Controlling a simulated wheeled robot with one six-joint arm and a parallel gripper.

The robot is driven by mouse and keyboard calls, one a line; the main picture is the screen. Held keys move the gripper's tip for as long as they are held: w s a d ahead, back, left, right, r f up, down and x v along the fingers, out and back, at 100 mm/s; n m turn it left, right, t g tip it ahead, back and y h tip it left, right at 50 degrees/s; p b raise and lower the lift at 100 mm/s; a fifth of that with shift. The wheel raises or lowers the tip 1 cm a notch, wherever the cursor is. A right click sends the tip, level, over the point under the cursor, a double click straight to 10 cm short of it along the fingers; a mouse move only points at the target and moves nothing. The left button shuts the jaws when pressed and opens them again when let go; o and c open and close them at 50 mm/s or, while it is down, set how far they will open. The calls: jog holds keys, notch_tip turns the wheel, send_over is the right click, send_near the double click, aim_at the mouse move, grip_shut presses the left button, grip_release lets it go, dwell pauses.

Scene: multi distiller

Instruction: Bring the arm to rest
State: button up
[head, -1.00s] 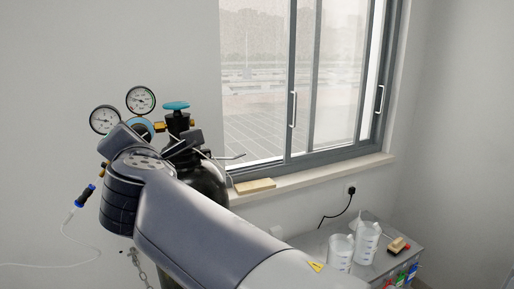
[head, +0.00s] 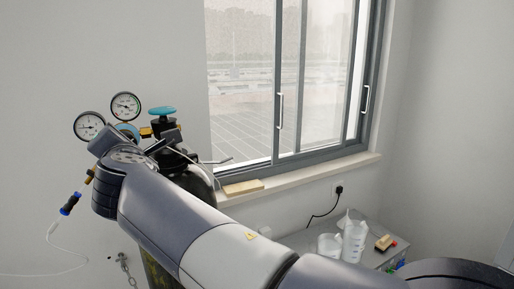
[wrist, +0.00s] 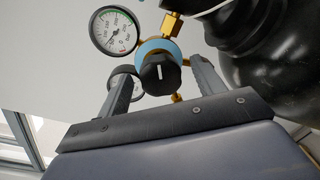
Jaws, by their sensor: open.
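My arm crosses the lower left and middle of the head view. My gripper (wrist: 162,68) shows in the wrist view with its two grey fingers spread apart and nothing held between them. A pressure regulator with a black knob (wrist: 160,74) and a blue ring shows beyond and between the fingers; I cannot tell how far away it is. A round gauge (wrist: 115,31) is just above the left finger. In the head view the gripper itself is not clearly seen beside the regulator.
A dark gas cylinder (head: 197,185) with a blue valve handle (head: 162,111) stands behind my arm, close to it. A window (head: 285,85) with a sill is behind. A low bench (head: 372,258) at lower right holds clear beakers (head: 353,240) and a wooden brush (head: 384,242).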

jog(key=f+b+v, duration=0.1)
jog(key=b+v, duration=0.1)
jog(key=v, duration=0.9)
jog(key=shift+n, duration=0.5)
jog(key=p+x, duration=0.1)
jog(key=x, duration=0.2)
jog(key=r+p+x, duration=0.1)
jog(key=x, duration=0.3)
jog(key=p+x, duration=0.1)
jog(key=x, duration=0.3)
jog(key=shift+w+a+r, duration=0.15)
jog(key=shift+w+r, duration=0.05)
jog(key=shift+w, duration=0.05)
jog(key=s+d+n+p, duration=0.3)
jog(key=s+d+n, duration=0.1)
jog(key=s+n, duration=0.5)
jog(key=shift+s+d+f+n+t+p, duration=0.2)
jog(key=shift+s+n+t+p, duration=0.2)
jog(key=shift+n, duration=0.4)
